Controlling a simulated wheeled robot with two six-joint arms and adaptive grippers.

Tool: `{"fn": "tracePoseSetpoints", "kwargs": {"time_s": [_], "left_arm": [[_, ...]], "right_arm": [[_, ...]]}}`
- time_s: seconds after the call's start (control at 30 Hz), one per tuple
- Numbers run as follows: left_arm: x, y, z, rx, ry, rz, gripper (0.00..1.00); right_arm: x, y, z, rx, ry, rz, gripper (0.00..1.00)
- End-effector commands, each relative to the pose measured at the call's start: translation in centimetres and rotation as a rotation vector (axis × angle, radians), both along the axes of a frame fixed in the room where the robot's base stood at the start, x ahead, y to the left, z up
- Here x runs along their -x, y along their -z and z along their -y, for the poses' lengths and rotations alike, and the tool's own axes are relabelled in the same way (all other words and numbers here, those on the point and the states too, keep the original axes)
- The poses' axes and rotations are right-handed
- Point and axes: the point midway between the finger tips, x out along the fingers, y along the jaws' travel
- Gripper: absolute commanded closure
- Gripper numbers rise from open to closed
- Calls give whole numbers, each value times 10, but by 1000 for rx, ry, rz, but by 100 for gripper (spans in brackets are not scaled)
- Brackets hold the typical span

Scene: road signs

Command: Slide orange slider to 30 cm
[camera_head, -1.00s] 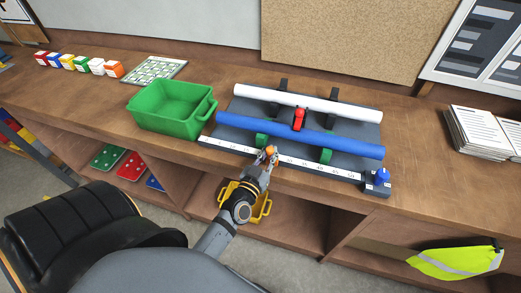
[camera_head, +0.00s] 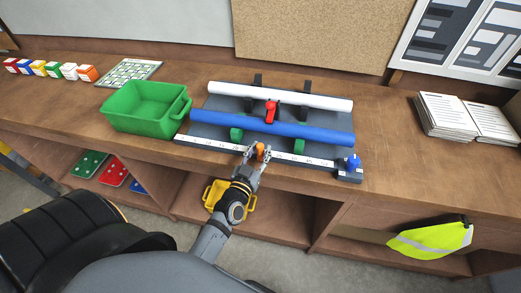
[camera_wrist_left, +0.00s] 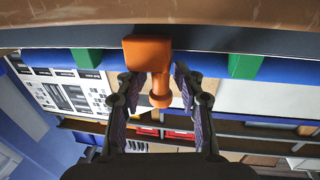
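The orange slider (camera_head: 260,151) sits on the white ruler strip (camera_head: 205,145) along the front edge of the dark board, right of the left green support. The numbers are too small to read. In the left wrist view the slider (camera_wrist_left: 148,55) shows as an orange block with a round knob. My left gripper (camera_head: 253,154) is at the slider; in the wrist view its open fingers (camera_wrist_left: 156,82) stand either side of the knob, with visible gaps. My right gripper is not in view.
A blue tube (camera_head: 290,130) and a white tube (camera_head: 300,96) lie across the board behind, with a red slider (camera_head: 271,111) between them. A blue knob (camera_head: 352,162) stands at the ruler's right end. A green bin (camera_head: 145,108) is left of the board.

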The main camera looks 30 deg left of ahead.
Motion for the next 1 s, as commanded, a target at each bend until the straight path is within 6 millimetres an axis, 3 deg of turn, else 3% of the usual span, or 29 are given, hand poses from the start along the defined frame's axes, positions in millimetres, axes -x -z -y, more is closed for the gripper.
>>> {"fn": "tracePoseSetpoints", "kwargs": {"time_s": [0.27, 0.43, 0.53, 0.8, 1.0], "left_arm": [[0, -1, 0, 0, 0, 3, 62], [12, 0, 1, -2, -2, 1, 62], [27, 0, 2, -2, -1, -1, 62], [91, 0, 7, 0, -2, -2, 62], [116, -1, 9, -1, -1, 2, 62]], "right_arm": [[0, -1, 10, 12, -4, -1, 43], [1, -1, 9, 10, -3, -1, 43], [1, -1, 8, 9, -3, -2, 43], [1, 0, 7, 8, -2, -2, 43], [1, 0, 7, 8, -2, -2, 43]]}}
